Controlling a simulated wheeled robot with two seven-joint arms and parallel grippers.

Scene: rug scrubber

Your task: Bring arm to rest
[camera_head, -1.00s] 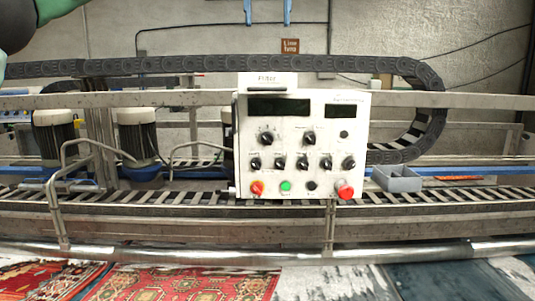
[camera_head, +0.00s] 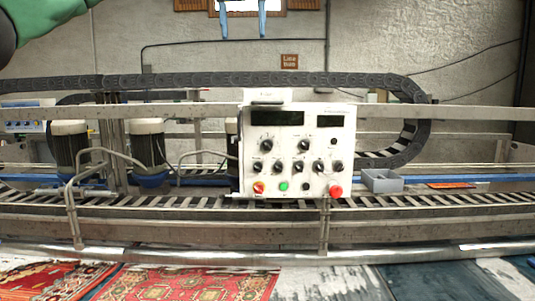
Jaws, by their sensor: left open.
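My left gripper (camera_head: 243,36) shows at the top edge, left of centre, as two light-blue fingers pointing down with a wide gap between them. It is open and nothing shows between the fingers. The rest of the gripper is cut off by the top of the picture. A green and black part of my left arm (camera_head: 50,15) fills the top left corner, close to the camera. My right gripper is not in view.
A white control panel (camera_head: 295,170) with knobs stands on a metal rail machine ahead. A grey bin (camera_head: 382,181) sits right of it. A black cable chain (camera_head: 250,80) runs behind. Patterned rugs (camera_head: 190,284) lie below in front. The wall behind has clear space.

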